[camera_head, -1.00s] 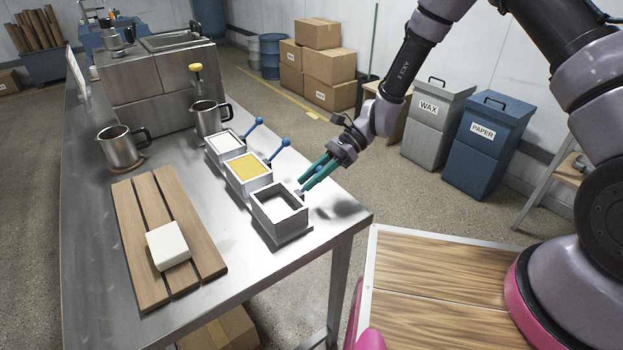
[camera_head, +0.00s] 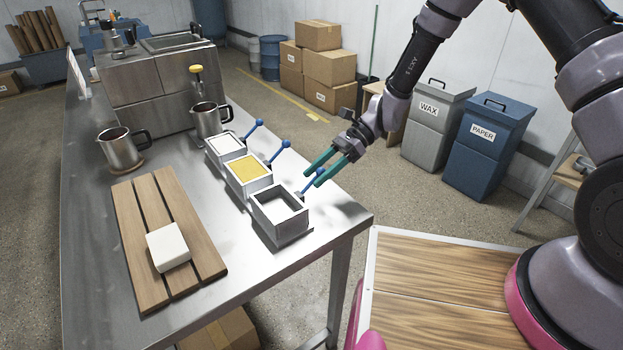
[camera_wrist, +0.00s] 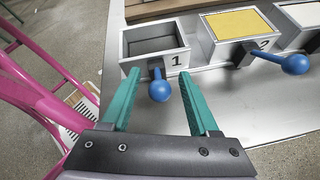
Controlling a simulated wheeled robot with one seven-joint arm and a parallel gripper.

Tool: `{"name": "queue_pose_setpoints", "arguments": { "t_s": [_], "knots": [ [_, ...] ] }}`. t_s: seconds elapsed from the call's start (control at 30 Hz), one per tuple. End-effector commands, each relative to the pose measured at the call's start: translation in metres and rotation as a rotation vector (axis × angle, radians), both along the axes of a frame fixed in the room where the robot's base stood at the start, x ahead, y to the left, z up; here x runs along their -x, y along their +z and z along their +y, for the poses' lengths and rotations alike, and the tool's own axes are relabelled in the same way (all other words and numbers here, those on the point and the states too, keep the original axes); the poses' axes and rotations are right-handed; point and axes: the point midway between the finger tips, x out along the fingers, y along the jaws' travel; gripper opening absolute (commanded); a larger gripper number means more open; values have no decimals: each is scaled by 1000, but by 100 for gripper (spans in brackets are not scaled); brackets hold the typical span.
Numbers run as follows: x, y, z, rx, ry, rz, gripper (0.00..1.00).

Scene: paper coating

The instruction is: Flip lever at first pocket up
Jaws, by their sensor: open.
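The first pocket (camera_head: 281,214) is an open grey metal box marked 1, empty inside, at the near end of a row of pockets; it also shows in the wrist view (camera_wrist: 152,40). Its lever (camera_wrist: 160,91) has a blue ball end and sticks out from the wall by the number. In the head view the lever (camera_head: 320,172) leans out to the right, partly hidden by my fingers. My gripper (camera_head: 312,179) is open, its green fingers on either side of the lever. In the wrist view the gripper (camera_wrist: 160,73) shows a gap between each finger and the ball.
The second pocket (camera_head: 249,174) holds yellow material and the third (camera_head: 225,144) white; each has a blue lever tilted to the right. A white block (camera_head: 168,246) lies on a wooden slatted board (camera_head: 143,215). Metal jugs (camera_head: 121,149) stand behind. The table edge is close to my gripper.

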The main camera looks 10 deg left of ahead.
Motion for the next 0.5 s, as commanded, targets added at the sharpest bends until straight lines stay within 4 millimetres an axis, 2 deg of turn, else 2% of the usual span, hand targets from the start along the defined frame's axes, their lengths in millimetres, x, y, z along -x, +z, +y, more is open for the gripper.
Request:
{"name": "queue_pose_setpoints", "arguments": {
  "t_s": [0.2, 0.5],
  "knots": [
    [-30, 23, -29, -2, -4, -3, 61],
    [-50, 41, -50, -1, 0, -2, 61]
  ]
}}
